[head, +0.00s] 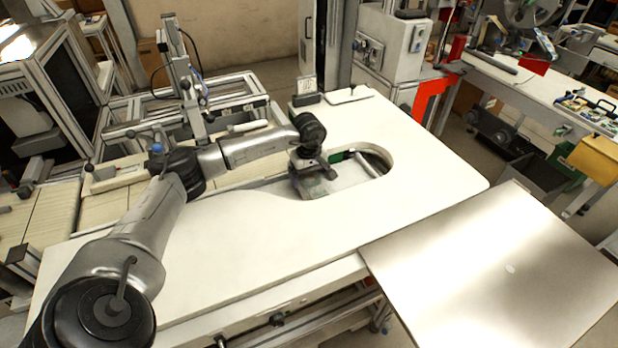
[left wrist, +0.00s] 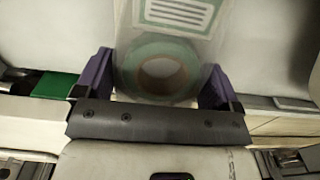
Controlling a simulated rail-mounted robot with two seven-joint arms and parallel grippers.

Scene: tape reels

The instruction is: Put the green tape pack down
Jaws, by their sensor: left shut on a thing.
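The green tape pack is a clear bag with a pale green tape roll and a white printed label; it fills the upper middle of the left wrist view (left wrist: 158,66). My left gripper (left wrist: 158,88) has one purple-lined finger on each side of the pack and is shut on it. In the head view the left gripper (head: 311,172) is over the left part of the oval opening in the white table. The pack (head: 316,187) shows there as a small, dim, see-through shape below the gripper. I cannot tell whether it touches a surface. My right gripper is not in view.
The white table (head: 270,236) is mostly bare around the opening. A small stand (head: 306,92) and a flat white tablet-like plate (head: 347,95) are at its back edge. A metal-framed conveyor machine (head: 190,95) stands at the back left. A shiny metal plate (head: 510,265) is at the right front.

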